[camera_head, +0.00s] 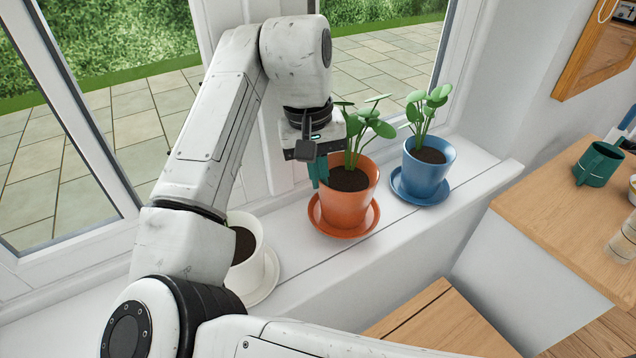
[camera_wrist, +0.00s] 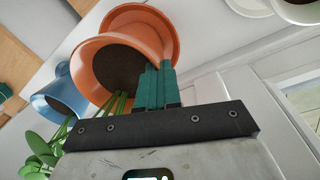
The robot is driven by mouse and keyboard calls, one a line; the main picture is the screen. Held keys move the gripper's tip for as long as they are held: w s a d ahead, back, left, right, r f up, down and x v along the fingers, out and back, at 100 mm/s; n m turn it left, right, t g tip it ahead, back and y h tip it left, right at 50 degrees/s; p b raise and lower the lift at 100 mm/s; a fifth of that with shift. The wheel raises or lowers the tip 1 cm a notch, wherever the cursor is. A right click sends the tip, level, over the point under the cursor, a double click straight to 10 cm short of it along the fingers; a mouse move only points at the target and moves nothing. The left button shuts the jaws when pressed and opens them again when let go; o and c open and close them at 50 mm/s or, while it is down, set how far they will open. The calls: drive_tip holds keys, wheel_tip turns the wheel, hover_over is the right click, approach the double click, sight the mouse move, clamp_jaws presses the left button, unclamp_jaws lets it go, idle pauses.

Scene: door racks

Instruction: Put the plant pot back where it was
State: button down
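The orange plant pot (camera_head: 347,207) with a leafy green plant stands upright on an orange saucer (camera_head: 372,222) on the white window sill. In the wrist view the pot (camera_wrist: 95,62) shows from above at a slant, with dark soil inside, and its saucer (camera_wrist: 172,25) behind it. My gripper (camera_head: 320,176) points down at the pot's left rim. In the wrist view its teal fingers (camera_wrist: 157,72) are close together at the rim and appear closed on the pot's wall. The fingers hide that part of the rim.
A blue pot (camera_head: 428,168) with a plant stands on a blue saucer close to the right. A white pot (camera_head: 243,272) with soil stands on a white saucer to the left, partly behind my arm. The sill (camera_head: 400,240) is bare in front. A wooden table with a green mug (camera_head: 597,165) is at right.

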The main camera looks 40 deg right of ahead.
drive_tip(key=shift+f+p, duration=0.4)
drive_tip(key=shift+f, duration=1.3)
drive_tip(key=c, duration=1.3)
unclamp_jaws()
drive_tip(key=shift+c, duration=0.2)
wheel_tip(320, 180, up, 12)
drive_tip(key=a+b, duration=0.1)
drive_tip(key=shift+w, duration=0.45)
